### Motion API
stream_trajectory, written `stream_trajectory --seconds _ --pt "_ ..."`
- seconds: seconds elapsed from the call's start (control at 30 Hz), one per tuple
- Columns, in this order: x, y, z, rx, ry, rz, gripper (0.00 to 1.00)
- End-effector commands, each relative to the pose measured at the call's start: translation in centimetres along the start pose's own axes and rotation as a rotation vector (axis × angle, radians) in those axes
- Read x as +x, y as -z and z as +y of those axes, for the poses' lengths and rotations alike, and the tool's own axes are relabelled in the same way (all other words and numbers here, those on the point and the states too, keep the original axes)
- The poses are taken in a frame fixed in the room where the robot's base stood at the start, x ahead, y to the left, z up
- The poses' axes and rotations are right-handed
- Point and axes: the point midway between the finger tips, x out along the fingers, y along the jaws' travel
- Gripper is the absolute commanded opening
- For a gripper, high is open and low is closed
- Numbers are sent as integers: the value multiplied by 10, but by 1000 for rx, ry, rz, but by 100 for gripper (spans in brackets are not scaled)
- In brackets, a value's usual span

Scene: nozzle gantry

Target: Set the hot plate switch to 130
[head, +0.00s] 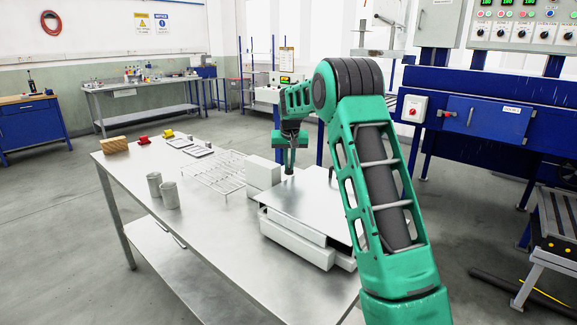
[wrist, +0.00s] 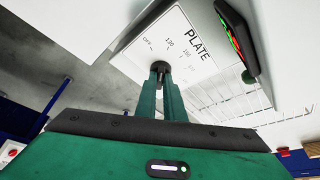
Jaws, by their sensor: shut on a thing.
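The hot plate (head: 290,245) is a white unit with a flat silver top, standing on the near right part of the steel table. In the wrist view its white panel (wrist: 190,30) reads PLATE, with dial marks OFF, 130 and 150 legible around the switch. The dark switch knob (wrist: 161,66) sits between my fingertips. My gripper (head: 289,170) points down at the unit in the head view, and in the wrist view (wrist: 160,72) its green fingers are shut on the knob. The fingers hide much of the knob, so I cannot tell which mark it points at.
A wire rack (head: 212,175), two grey cups (head: 154,185), a wooden block (head: 115,145) and small trays (head: 178,143) lie left of the hot plate on the table (head: 205,235). A display with red and green digits (wrist: 237,38) is close to my fingers. Blue machinery (head: 490,115) stands at right.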

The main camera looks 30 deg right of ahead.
Motion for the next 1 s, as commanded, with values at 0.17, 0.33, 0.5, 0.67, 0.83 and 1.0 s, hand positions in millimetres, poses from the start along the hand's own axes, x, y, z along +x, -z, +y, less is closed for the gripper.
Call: stream_trajectory --seconds 0.17,0.33,0.5,0.67,0.83,1.0 --pt "3 -3 -3 64 -27 -6 0" --pt "4 -3 -4 98 -41 -6 0" --pt "4 -3 -4 107 -44 -7 0" --pt "4 -3 -4 106 -44 -8 0" --pt "4 -3 -4 105 -44 -8 23" --pt "4 -3 -2 108 -47 -9 27"
